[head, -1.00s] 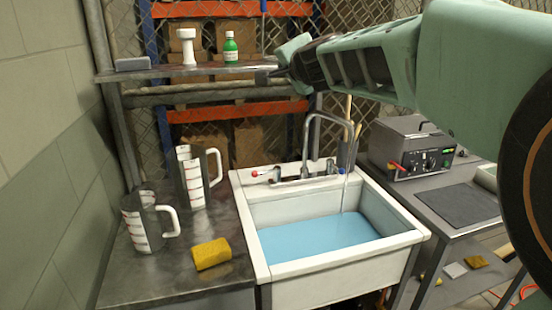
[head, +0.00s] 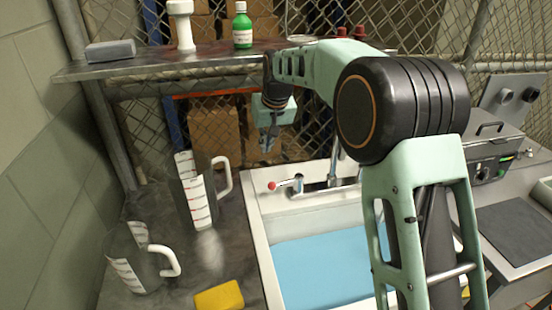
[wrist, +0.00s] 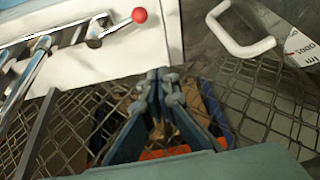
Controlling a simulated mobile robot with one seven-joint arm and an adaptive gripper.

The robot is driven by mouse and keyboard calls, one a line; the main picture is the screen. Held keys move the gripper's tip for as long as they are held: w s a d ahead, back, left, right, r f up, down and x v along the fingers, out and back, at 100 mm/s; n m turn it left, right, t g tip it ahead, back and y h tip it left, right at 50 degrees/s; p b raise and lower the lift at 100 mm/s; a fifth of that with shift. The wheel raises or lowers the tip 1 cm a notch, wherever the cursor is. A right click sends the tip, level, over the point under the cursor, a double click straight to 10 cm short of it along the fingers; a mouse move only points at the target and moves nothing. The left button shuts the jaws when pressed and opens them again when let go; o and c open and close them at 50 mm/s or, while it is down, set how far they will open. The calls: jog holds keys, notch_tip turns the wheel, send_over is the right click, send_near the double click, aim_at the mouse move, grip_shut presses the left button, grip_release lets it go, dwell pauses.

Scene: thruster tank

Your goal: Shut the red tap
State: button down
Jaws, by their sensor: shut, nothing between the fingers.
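The red tap (head: 272,186) is a metal lever with a red ball end at the left of the sink's back ledge. Its lever points left in the head view. In the wrist view the red ball (wrist: 139,15) shows at the top, with its metal lever running left. My gripper (head: 267,150) points down, above and behind the red tap in the picture, not touching it. Its fingers (wrist: 160,78) are together and empty in the wrist view. The sink (head: 258,245) holds blue water. My arm hides the spout's end and the tap's right side.
Two measuring jugs (head: 198,190) (head: 128,262) and a yellow sponge (head: 219,297) are on the counter left of the sink. A shelf (head: 150,66) above holds a green bottle (head: 242,28) and a white object (head: 181,25). A mesh fence stands behind. A grey machine (head: 490,160) is right.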

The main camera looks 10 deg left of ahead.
aim_at(286, 182)
notch_tip(286, 182, down, 11)
jog(key=d+p, duration=0.1)
jog(key=shift+h+p, duration=0.3)
dwell(0.5)
